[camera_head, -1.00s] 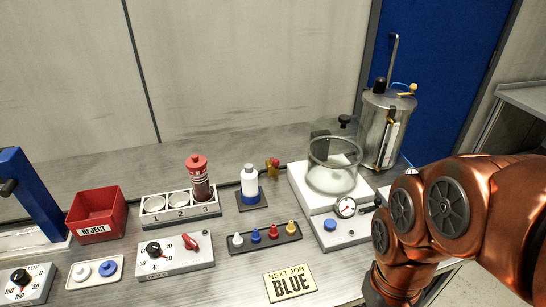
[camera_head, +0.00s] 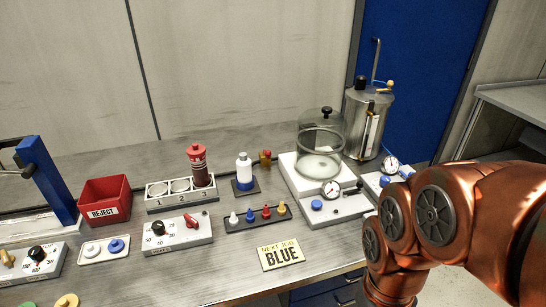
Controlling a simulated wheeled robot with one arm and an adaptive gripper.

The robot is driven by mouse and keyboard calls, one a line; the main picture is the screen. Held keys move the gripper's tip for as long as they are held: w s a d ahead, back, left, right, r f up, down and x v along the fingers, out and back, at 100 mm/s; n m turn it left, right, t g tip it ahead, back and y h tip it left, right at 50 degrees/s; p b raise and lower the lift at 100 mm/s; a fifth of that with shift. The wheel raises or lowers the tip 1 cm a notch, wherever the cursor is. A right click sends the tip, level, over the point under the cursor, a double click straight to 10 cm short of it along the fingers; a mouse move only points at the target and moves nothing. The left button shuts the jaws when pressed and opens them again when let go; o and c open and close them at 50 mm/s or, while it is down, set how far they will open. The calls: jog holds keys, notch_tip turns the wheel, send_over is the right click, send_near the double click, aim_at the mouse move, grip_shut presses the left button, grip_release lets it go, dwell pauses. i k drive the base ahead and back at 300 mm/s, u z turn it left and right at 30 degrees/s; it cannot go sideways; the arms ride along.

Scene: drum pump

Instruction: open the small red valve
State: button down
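A small brass valve with a red handle (camera_head: 266,156) stands at the back of the bench, on a dark line along the wall, right of the white and blue bottle (camera_head: 243,173). It is small in the picture, and I cannot tell how its handle is turned. My copper arm fills the lower right and reaches down past the bottom edge. My gripper is out of view.
A glass bell jar (camera_head: 320,150) on a white base and a steel drum pump (camera_head: 367,120) stand right of the valve. A rack with a red-capped bottle (camera_head: 198,165), a red reject bin (camera_head: 104,201) and a peg strip (camera_head: 257,217) lie left and in front.

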aim_at(267, 152)
jog(key=k, duration=0.15)
jog(key=z, duration=0.5)
jog(key=i, duration=0.65)
jog(key=u, duration=2.25)
